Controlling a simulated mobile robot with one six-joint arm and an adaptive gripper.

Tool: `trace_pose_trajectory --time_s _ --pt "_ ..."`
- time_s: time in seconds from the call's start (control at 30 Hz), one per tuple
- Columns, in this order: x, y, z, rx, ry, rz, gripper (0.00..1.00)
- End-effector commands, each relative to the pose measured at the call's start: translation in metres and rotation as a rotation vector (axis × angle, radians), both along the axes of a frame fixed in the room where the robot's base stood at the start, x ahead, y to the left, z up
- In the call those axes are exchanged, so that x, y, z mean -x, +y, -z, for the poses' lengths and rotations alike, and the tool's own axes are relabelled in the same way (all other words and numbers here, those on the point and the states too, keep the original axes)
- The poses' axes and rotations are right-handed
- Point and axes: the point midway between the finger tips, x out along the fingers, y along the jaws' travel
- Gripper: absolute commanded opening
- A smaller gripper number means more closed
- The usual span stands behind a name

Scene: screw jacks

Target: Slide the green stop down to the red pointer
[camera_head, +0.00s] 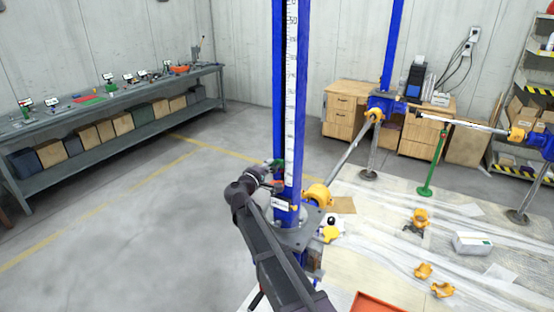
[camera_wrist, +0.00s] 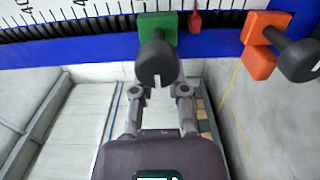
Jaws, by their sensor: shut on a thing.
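The green stop (camera_wrist: 157,22) is a green block with a black knob (camera_wrist: 157,62), sitting on the toothed edge of the blue column's scale. My gripper (camera_wrist: 160,84) is shut on that knob; the knob hides part of the fingertips. The red pointer (camera_wrist: 195,20) is a small red tab on the same scale, just right of the green stop in the wrist view, with a narrow gap between them. In the head view the green stop (camera_head: 279,163) is a small patch low on the column, partly hidden by my gripper (camera_head: 274,176).
An orange stop (camera_wrist: 260,60) with its own black knob (camera_wrist: 299,60) sits further right on the scale, beyond the pointer. The blue column (camera_head: 279,90) stands on a grey base. A workbench (camera_head: 120,110) stands at left; the floor between is clear.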

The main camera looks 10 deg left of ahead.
Motion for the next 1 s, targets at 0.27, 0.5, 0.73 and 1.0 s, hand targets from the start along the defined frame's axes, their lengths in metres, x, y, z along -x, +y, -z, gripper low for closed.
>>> trace_pose_trajectory --time_s 0.27,0.5,0.73,1.0 --pt "0.0003 -0.0009 0.0055 -0.003 0.001 0.002 0.00" --pt "0.0002 -0.0010 0.0052 -0.003 0.001 0.002 0.00" --pt "0.0002 -0.0011 0.0063 -0.002 0.002 0.002 0.00" --pt "0.0002 -0.0011 0.0121 -0.002 0.002 0.002 0.00"
